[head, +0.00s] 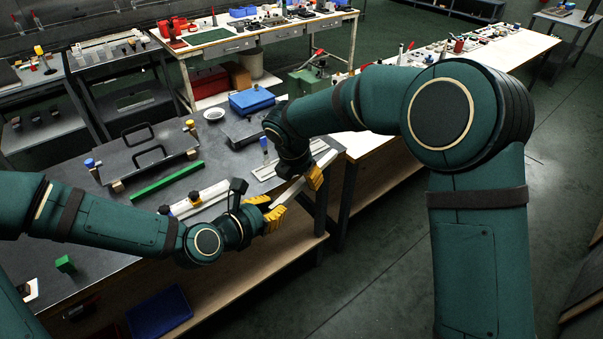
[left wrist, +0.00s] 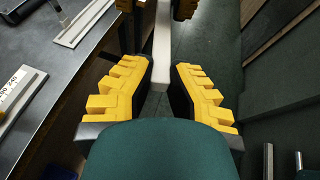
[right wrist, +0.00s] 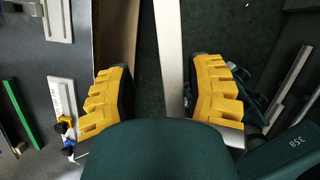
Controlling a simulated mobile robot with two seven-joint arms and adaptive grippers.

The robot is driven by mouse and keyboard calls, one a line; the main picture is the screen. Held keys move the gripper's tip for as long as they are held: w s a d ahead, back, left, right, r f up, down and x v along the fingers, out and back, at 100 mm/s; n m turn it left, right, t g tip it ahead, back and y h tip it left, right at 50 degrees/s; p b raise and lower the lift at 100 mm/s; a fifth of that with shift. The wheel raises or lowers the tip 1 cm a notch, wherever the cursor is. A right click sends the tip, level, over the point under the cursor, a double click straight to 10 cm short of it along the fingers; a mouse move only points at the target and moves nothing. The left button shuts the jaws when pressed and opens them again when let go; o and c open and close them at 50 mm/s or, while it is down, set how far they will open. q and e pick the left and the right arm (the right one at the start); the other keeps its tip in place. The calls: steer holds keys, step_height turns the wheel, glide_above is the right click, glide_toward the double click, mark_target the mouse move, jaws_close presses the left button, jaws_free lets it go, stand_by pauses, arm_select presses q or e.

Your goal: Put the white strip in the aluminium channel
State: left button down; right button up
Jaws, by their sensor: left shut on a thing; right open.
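The white strip (head: 291,192) is held in the air just off the front edge of the workbench. My left gripper (head: 270,214) is shut on its near end; the strip runs away from the fingers in the left wrist view (left wrist: 162,45). My right gripper (head: 315,176) is open near the far end, and the strip shows between its fingers in the right wrist view (right wrist: 168,45). A pale metal bar on the bench, which looks like the aluminium channel (head: 213,193), has blue and yellow knobs beside it. My left arm partly hides it.
A flat slotted pale plate (head: 263,174) lies along the bench's right side. A green bar (head: 167,181), a dark plate with handles (head: 142,150) and a blue box (head: 252,101) stand farther back.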

steer(key=shift+o, duration=0.2)
jaws_close()
arm_select(q)
steer(key=c, duration=1)
jaws_free()
steer(key=shift+r, duration=0.1)
